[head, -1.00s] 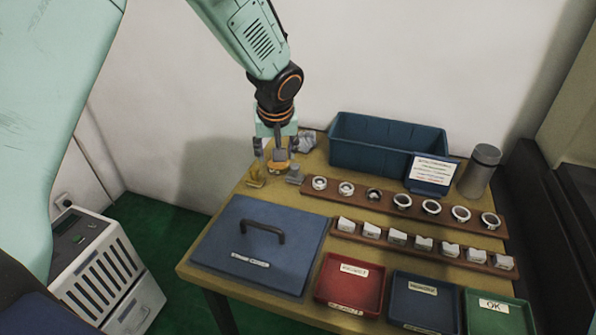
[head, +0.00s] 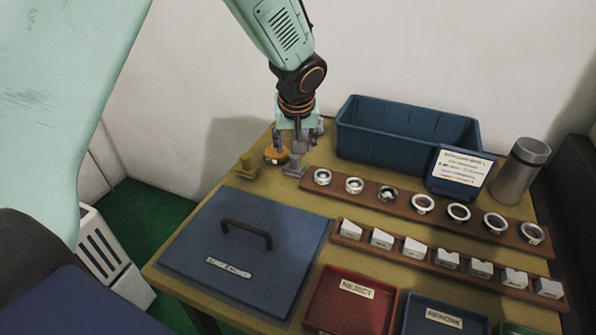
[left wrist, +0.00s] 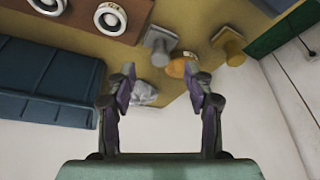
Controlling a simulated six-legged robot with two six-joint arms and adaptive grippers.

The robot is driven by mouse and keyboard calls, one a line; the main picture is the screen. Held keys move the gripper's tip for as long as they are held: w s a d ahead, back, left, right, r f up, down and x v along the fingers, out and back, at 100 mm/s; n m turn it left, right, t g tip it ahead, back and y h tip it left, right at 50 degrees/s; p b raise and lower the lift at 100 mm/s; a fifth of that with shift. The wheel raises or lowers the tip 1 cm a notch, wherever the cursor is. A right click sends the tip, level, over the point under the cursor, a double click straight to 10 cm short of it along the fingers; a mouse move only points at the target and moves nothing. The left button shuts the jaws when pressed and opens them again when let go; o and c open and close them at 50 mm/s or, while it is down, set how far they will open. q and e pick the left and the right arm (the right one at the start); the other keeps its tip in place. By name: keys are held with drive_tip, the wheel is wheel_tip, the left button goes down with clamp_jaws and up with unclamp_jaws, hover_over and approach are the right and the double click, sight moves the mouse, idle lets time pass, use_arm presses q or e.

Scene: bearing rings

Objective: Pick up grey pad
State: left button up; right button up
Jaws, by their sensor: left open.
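The grey pad (head: 294,166) is a small grey block with a flared foot, standing on the table at the left end of the ring rack. It also shows in the left wrist view (left wrist: 159,46), ahead of the fingertips. My left gripper (head: 299,140) is open and empty, pointing down just above the grey pad; its two fingers show apart in the left wrist view (left wrist: 160,74). The gripper partly covers the area behind the pad. My right gripper is not in view.
An orange round piece (head: 272,155) and a yellow pad (head: 247,164) stand close left of the grey pad. Crumpled grey material (left wrist: 144,93) lies nearby. A blue bin (head: 405,135) stands behind the ring rack (head: 405,204). A blue lidded panel (head: 215,255) lies in front.

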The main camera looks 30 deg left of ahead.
sight(294, 157)
use_arm(q)
drive_tip(key=shift+w+a+f, duration=0.1)
drive_tip(key=shift+a+f, duration=0.05)
drive_tip(key=shift+f, duration=0.2)
drive_tip(key=shift+w+f+b, duration=0.15)
drive_tip(key=shift+f+b, duration=0.25)
drive_tip(key=shift+f, duration=0.45)
drive_tip(key=x, duration=0.2)
drive_tip(key=b+x, duration=0.1)
drive_tip(key=x, duration=0.1)
drive_tip(key=shift+w+a, duration=0.15)
drive_tip(key=shift+a, duration=0.1)
drive_tip(key=shift+w+f, duration=0.2)
drive_tip(key=shift+f, duration=0.2)
drive_tip(key=shift+a, duration=0.1)
drive_tip(key=shift+c, duration=0.8)
clamp_jaws()
